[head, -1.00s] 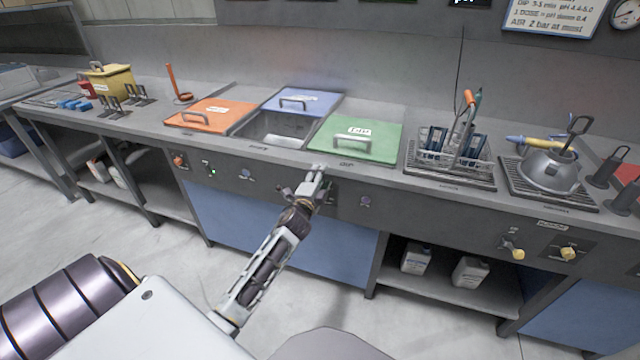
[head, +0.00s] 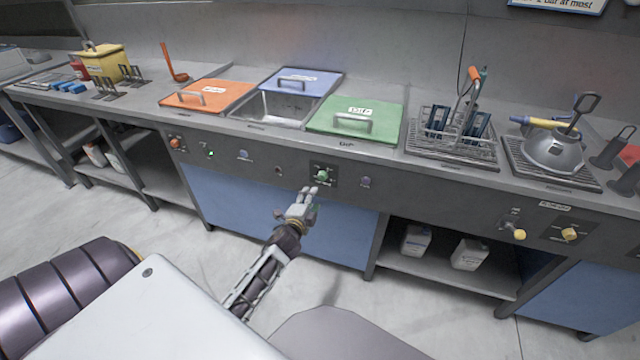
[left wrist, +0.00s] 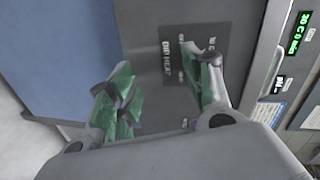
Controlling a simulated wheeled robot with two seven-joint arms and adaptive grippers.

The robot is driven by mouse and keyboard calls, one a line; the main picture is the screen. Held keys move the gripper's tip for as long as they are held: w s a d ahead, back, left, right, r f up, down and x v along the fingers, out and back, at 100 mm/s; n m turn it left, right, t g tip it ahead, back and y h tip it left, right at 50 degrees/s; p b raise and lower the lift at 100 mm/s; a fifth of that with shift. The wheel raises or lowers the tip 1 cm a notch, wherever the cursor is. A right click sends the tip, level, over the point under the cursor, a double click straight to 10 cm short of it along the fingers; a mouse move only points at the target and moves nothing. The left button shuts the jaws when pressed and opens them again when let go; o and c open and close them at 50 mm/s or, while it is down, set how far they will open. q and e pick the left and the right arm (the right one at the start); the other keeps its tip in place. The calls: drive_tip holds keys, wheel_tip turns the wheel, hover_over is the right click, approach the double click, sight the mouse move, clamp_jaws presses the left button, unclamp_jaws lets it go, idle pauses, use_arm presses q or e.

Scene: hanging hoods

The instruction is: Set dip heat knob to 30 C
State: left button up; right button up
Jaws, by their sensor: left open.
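The DIP HEAT plate (left wrist: 180,68) lies beyond the fingers; I cannot make out the knob there. My right gripper is out of view.
The bench front is flat, with a blue panel (head: 235,205) below the controls. A wire basket (head: 450,150) stands to the right.

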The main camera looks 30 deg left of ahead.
use_arm(q)
drive_tip(key=s+f+n+b, duration=0.2)
drive_tip(key=s+f+n, duration=0.1)
drive_tip(key=s+f, duration=0.35)
wheel_tip(320, 180, up, 10)
drive_tip(key=d+n+t, duration=0.1)
drive_tip(key=n+t, duration=0.1)
drive_tip(key=n, duration=0.8)
drive_tip(key=shift+w+d+f+h, duration=0.15)
drive_tip(key=shift+d+h, duration=0.15)
drive_tip(key=shift+d, duration=0.1)
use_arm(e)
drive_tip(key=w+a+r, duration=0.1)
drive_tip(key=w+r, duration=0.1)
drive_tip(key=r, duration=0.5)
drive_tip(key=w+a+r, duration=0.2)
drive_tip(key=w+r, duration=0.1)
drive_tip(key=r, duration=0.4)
use_arm(q)
drive_tip(key=shift+w+t, duration=0.2)
drive_tip(key=shift+t, duration=0.1)
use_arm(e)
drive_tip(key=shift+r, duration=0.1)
